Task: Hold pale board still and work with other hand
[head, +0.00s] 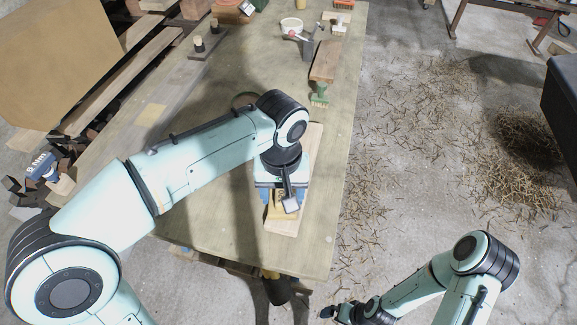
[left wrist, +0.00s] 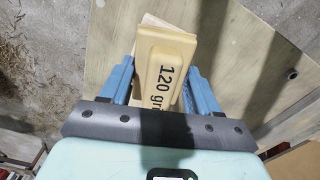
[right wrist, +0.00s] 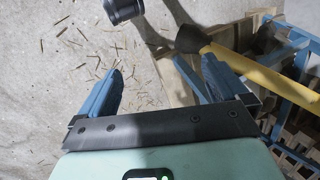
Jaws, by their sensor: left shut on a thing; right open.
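The pale board (head: 283,227) lies on the table under my left arm, close to the table's right edge; the arm hides much of it. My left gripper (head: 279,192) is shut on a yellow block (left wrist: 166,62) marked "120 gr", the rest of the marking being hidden. The block is over the board (left wrist: 209,82); whether it presses on it I cannot tell.
The table (head: 220,220) has clear room left of the board. A green-bristled brush (head: 320,98), a wooden piece (head: 326,62) and a white pot (head: 291,27) stand farther back. A yellow-handled tool (right wrist: 255,72) with a dark head is near my right gripper. Shavings litter the floor.

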